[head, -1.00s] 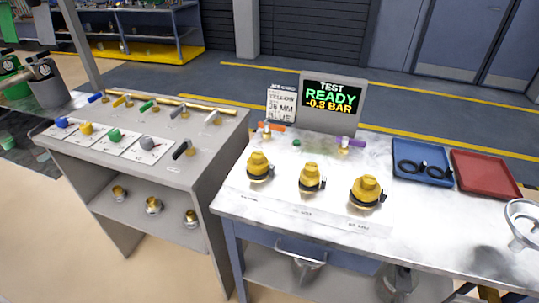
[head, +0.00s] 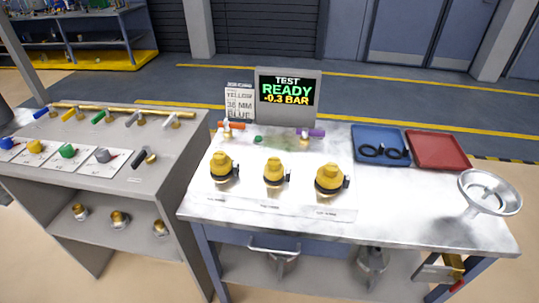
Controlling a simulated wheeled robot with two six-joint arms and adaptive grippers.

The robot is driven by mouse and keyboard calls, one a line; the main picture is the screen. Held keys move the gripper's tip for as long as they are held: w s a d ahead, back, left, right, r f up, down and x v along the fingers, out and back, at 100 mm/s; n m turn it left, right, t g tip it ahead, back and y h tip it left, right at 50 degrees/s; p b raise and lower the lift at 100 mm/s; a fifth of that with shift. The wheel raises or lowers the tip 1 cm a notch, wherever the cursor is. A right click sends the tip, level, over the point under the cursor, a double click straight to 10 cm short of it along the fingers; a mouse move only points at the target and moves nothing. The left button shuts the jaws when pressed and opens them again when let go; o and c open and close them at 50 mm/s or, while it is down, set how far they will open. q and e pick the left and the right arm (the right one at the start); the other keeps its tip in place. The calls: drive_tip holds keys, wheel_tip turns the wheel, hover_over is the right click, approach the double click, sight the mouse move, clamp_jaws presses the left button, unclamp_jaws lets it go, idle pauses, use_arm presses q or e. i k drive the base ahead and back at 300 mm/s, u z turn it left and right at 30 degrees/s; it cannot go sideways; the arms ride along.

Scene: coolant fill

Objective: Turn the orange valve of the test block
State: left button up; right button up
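The orange valve (head: 232,125) is a small lever handle on a brass fitting. It sits at the back left of the test block on the white workbench (head: 400,205), below the card. A purple valve (head: 310,132) stands to its right, with a small green button (head: 258,139) between them. The test display (head: 287,92) behind reads "TEST READY -0.3 BAR". Neither of my grippers shows in the head view.
Several yellow-capped brass fittings (head: 274,172) stand in front of the valves. A blue tray (head: 360,136) with black rings, a red tray (head: 452,142) and a metal funnel (head: 489,190) are to the right. A grey bench (head: 187,147) with coloured levers and knobs stands left.

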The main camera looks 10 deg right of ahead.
sight(227, 126)
drive_tip(key=z, duration=2.45)
drive_tip(key=k, duration=1.4)
drive_tip(key=u, duration=1.6)
drive_tip(key=i, duration=0.55)
drive_tip(key=z, duration=0.05)
